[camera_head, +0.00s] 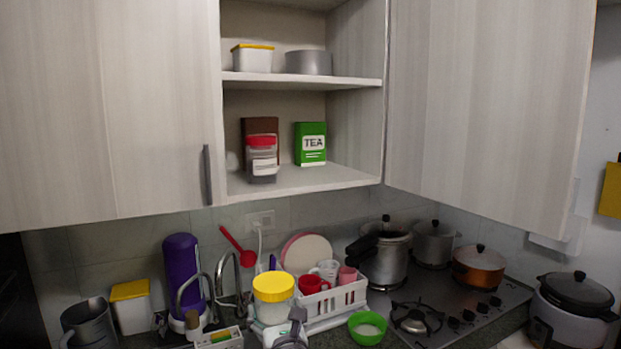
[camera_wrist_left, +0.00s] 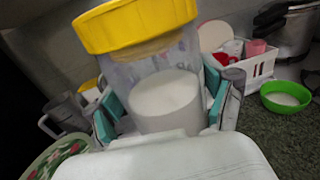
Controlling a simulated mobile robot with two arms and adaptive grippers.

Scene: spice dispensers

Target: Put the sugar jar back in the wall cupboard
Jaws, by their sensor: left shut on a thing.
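The sugar jar (camera_head: 273,299) is clear, with a yellow lid and white contents. It is upright in the head view, in front of the dish rack. In the left wrist view the jar (camera_wrist_left: 165,95) sits between the teal pads of my left gripper (camera_wrist_left: 165,112), which is shut on it. In the head view the left gripper (camera_head: 285,330) shows at the jar's lower part, partly hidden. The wall cupboard (camera_head: 300,180) is open, above and behind the jar. Its lower shelf holds a red-lidded jar (camera_head: 262,160), a brown box (camera_head: 260,126) and a green tea box (camera_head: 310,144). My right gripper is not in view.
The cupboard's upper shelf (camera_head: 300,80) holds a yellow-lidded box and a grey pot. The lower shelf has bare room at its front and right. An open door (camera_head: 490,100) juts out at right. A dish rack (camera_head: 335,299), green bowl (camera_head: 367,329), tap and purple bottle (camera_head: 182,275) stand below.

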